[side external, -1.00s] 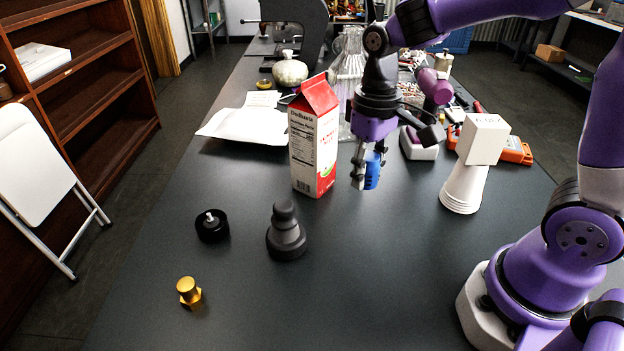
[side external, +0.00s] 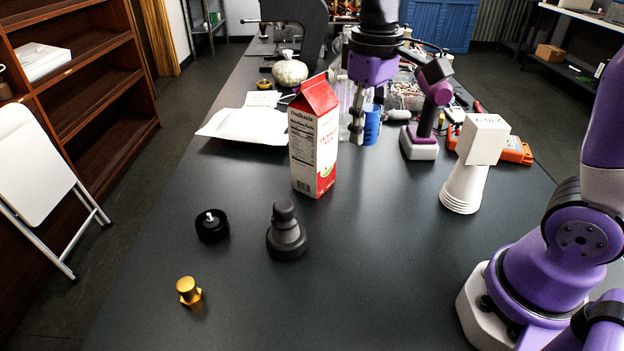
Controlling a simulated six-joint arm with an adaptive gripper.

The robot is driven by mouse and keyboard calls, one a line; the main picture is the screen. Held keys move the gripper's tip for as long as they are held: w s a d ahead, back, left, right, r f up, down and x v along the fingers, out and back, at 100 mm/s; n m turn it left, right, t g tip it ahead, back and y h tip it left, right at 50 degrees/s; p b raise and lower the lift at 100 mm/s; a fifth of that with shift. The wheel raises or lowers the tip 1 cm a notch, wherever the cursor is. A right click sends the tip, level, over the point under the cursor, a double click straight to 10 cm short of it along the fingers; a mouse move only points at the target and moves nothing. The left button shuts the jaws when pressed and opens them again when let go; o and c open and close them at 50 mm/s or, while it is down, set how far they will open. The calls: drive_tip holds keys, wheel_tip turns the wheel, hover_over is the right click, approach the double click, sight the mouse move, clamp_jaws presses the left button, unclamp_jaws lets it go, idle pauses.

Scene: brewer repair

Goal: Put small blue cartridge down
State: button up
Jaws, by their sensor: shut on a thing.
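The small blue cartridge (side external: 372,125) is held upright in my gripper (side external: 362,128), behind and to the right of the red and white carton. The gripper is shut on it, and the grey fingers hide part of its left side. The cartridge appears to be above the dark table (side external: 350,265); I cannot tell whether it touches the surface.
The carton (side external: 314,140) stands close in front of my gripper. A purple drill (side external: 424,115) stands to its right, with stacked white cups under a box (side external: 466,185) nearer. A dark stepped part (side external: 286,232), black cap (side external: 212,225) and brass fitting (side external: 188,291) stand nearer. The middle front is clear.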

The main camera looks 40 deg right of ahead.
drive_tip(key=s+a+f, duration=0.3)
drive_tip(key=s+a, duration=0.2)
drive_tip(key=a, duration=0.3)
hover_over(364, 236)
wheel_tip(364, 236, down, 10)
drive_tip(key=shift+f, duration=2.15)
drive_tip(key=shift+f, duration=0.15)
drive_tip(key=o, duration=1.1)
drive_tip(key=shift+o, duration=0.2)
